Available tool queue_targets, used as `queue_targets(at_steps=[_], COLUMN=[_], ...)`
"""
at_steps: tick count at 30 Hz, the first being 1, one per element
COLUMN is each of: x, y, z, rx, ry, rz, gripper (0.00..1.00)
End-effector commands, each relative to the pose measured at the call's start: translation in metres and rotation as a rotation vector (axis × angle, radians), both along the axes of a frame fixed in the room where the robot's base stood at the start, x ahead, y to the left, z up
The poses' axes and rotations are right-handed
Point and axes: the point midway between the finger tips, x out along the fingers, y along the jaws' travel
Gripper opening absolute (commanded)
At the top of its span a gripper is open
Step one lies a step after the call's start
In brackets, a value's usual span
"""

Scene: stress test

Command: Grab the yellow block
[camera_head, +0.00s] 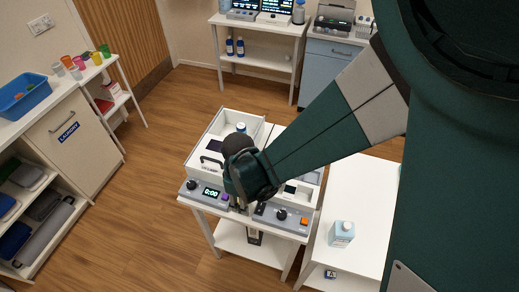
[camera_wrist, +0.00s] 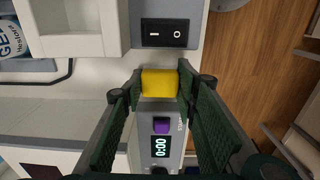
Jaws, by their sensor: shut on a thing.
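The yellow block (camera_wrist: 160,84) shows in the wrist view, between the two fingertips of my gripper (camera_wrist: 159,88). My gripper is shut on it, with one finger against its left side and one against its right. The block is over the front of a grey device (camera_wrist: 145,120) with a purple button and a "0:00" display. In the head view my gripper (camera_head: 240,206) is at the front edge of the white table, between two control panels. My arm and wrist hide the block there.
A black rocker switch (camera_wrist: 167,33) is just beyond the block. A control panel with an orange button (camera_head: 304,221) is to the right. A carton (camera_head: 341,234) stands on the white table at right. A side counter with a blue bin (camera_head: 26,100) is at left. Wooden floor lies between.

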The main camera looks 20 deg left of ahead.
Motion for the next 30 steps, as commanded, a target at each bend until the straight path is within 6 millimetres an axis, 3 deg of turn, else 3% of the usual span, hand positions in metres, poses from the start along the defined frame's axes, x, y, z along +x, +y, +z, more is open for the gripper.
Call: queue_targets(at_steps=[11,30], x=[0.0,0.0], y=[0.0,0.0], z=[0.021,0.09], rx=[0.0,0.0], ry=[0.0,0.0], rz=[0.0,0.0], gripper=[0.2,0.2])
